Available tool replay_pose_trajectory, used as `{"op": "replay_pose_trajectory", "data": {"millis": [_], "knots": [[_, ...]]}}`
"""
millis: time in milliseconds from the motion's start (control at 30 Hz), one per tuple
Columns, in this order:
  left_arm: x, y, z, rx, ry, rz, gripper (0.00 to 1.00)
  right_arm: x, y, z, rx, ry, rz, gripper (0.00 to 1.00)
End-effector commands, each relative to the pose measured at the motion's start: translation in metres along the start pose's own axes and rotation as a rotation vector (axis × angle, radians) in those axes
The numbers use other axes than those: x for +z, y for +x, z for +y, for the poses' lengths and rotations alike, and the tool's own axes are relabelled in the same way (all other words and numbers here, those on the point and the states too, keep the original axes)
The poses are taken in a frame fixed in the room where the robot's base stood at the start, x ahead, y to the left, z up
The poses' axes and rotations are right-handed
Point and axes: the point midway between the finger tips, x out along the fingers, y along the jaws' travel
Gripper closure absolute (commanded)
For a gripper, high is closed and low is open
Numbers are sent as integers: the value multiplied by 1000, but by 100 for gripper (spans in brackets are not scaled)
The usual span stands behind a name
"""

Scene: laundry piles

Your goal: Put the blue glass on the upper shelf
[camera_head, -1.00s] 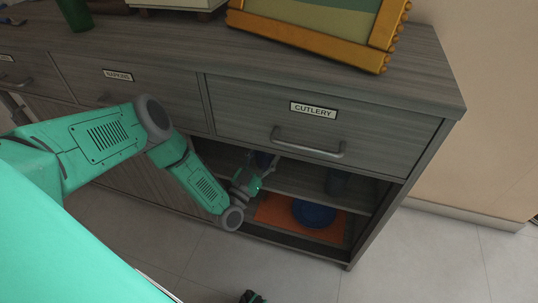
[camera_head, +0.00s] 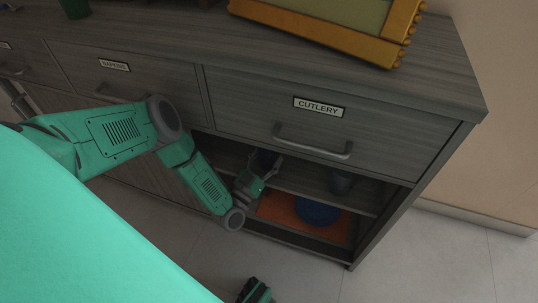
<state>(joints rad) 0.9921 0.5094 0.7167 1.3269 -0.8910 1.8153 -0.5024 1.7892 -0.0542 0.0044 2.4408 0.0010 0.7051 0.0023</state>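A dark blue glass (camera_head: 265,160) is at the left of the open compartment, level with the upper shelf (camera_head: 300,184). My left gripper (camera_head: 264,168) reaches into the compartment from the front, with its fingers at either side of this glass. The glass is partly hidden by the gripper and in shadow. I cannot tell whether the fingers press on it or whether its base touches the shelf.
A blue round dish (camera_head: 317,211) sits on an orange mat (camera_head: 277,208) on the lower shelf. The cutlery drawer (camera_head: 320,125) above is shut, its handle (camera_head: 312,145) projecting. A yellow-framed picture (camera_head: 320,30) and a green object (camera_head: 74,8) are on top. Upper shelf space between the glasses is clear.

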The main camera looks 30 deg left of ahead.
Motion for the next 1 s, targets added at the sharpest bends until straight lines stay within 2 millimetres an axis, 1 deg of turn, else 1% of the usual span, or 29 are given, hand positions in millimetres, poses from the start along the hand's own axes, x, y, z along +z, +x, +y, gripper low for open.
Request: {"op": "replay_pose_trajectory", "data": {"millis": [33, 67, 400, 467, 567, 600, 667, 800, 900, 1000], "knots": [[0, 0, 0, 0, 0, 0, 34, 0, 0, 0, 0, 0, 0, 60], [0, 0, 0, 0, 0, 0, 27, 0, 0, 0, 0, 0, 0, 60], [-2, 1, 1, 0, 1, 0, 27, 0, 0, 0, 0, -1, 0, 60], [-4, 2, 0, 0, 0, 0, 27, 0, 0, 0, 0, 0, 0, 60], [-14, 5, -2, -2, -2, 1, 27, 0, 0, 0, 0, 0, 0, 60], [-13, -5, 0, 2, 0, -5, 27, 0, -4, 0, 0, 0, 0, 60], [-13, -18, 1, 3, -1, -5, 27, 0, -10, 0, 0, 0, 0, 60], [-14, -52, 1, 3, 0, -5, 27, -1, -20, 0, 0, 0, 0, 60], [-14, -75, 1, 3, -1, -5, 27, -1, -25, 0, 0, 0, 0, 60], [-13, -94, 1, 2, -1, -3, 27, -2, -29, 0, 0, 0, 0, 60]]}}
